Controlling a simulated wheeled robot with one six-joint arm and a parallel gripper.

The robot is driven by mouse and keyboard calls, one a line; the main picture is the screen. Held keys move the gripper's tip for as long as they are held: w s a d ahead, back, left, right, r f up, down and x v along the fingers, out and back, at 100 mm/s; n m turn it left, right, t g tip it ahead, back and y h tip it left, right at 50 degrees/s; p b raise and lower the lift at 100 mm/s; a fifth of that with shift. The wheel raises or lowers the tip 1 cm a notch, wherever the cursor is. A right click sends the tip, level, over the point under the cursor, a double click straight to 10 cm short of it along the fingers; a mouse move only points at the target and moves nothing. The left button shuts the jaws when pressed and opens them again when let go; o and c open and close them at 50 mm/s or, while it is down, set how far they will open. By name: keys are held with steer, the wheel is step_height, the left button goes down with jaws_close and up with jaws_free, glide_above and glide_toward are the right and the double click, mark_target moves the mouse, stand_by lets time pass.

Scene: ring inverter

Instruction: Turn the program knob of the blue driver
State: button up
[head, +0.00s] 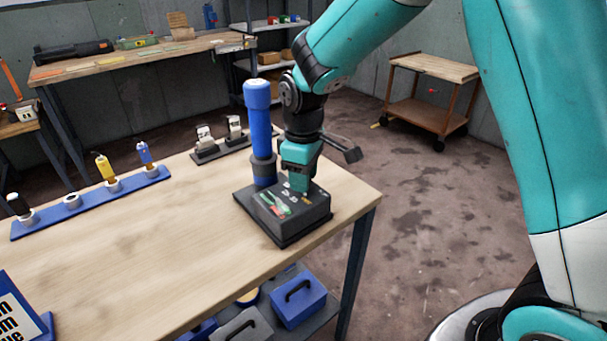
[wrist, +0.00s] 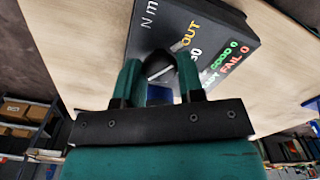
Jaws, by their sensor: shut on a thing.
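The blue driver (head: 258,125) stands upright at the back of a black box (head: 275,222) near the table's right edge. The box's panel (wrist: 200,30) carries "N m", "GOOD 0" and "FAIL 0" lettering in the wrist view. My gripper (head: 300,186) points down onto the panel beside the driver. In the wrist view its fingers (wrist: 158,74) are shut on a dark round knob (wrist: 158,64) with a pale line on it. In the head view my gripper hides the knob.
A blue rack (head: 95,203) with small drivers lies on the left of the table (head: 150,245). A dark stand (head: 220,148) with two upright pieces is at the back edge. A wooden cart (head: 430,67) stands beyond. The table's middle is clear.

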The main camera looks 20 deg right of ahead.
steer(key=shift+m, duration=0.3)
steer(key=m+p, duration=0.1)
steer(key=m, duration=0.1)
steer(key=shift+r+m, duration=0.1)
steer(key=shift+m, duration=0.2)
steer(key=shift+w+m+p, duration=0.1)
steer(key=shift+m+p, duration=0.8)
steer(key=shift+m, duration=1.4)
steer(key=o, duration=0.9)
step_height(320, 180, up, 17)
steer(key=shift+r, duration=0.15)
